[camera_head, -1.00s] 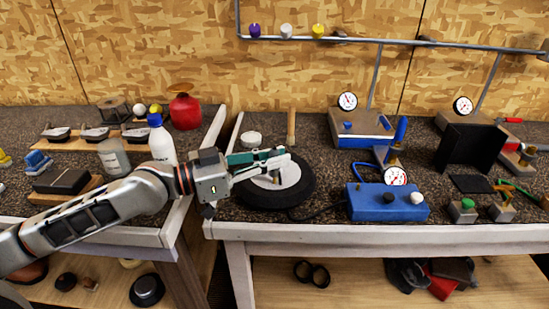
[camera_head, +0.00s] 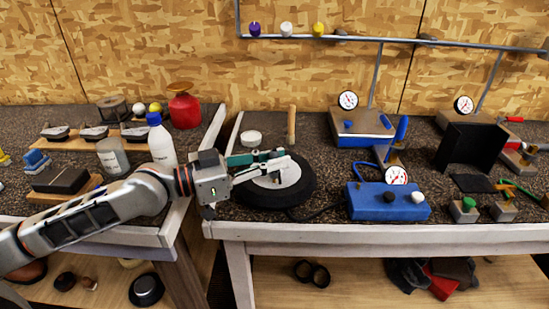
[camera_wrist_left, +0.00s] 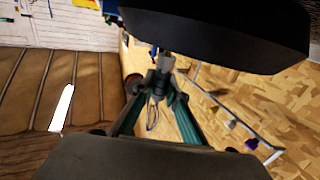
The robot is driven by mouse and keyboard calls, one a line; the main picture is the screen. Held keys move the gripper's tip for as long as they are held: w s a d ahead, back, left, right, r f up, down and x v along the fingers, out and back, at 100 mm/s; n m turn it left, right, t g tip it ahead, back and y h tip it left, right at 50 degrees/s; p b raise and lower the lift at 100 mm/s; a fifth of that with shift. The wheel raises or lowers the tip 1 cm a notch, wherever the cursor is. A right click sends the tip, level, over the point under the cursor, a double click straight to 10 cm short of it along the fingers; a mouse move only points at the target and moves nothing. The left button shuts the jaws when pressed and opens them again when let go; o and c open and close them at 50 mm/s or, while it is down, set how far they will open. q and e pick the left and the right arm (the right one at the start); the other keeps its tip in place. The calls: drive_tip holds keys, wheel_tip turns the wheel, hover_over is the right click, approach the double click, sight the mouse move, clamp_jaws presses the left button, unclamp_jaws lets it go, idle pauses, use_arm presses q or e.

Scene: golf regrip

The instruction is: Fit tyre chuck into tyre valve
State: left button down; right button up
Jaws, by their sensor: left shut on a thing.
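The wheel, a black tyre (camera_head: 303,190) around a white disc (camera_head: 287,178), lies flat on the speckled bench top. My left gripper (camera_head: 284,164) reaches over it from the left, its fingers above the white disc. In the left wrist view the gripper (camera_wrist_left: 158,85) is shut on a small grey fitting, which looks like the tyre chuck (camera_wrist_left: 152,82). The fitting's end is close to the dark tyre (camera_wrist_left: 225,30) at the top. The valve is not clearly seen, and I cannot tell whether chuck and valve touch. My right gripper is out of view.
A wooden peg (camera_head: 291,128) and white round tub (camera_head: 251,138) stand behind. A white bottle (camera_head: 161,143) stands left of my gripper.

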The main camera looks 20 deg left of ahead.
sight(274, 152)
use_arm(q)
drive_tip(key=shift+f, duration=0.3)
drive_tip(key=c, duration=1.9)
unclamp_jaws()
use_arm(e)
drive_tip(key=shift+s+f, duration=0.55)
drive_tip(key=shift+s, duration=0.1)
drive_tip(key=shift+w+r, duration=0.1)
use_arm(q)
wheel_tip(274, 152, up, 10)
drive_tip(key=shift+r, duration=0.1)
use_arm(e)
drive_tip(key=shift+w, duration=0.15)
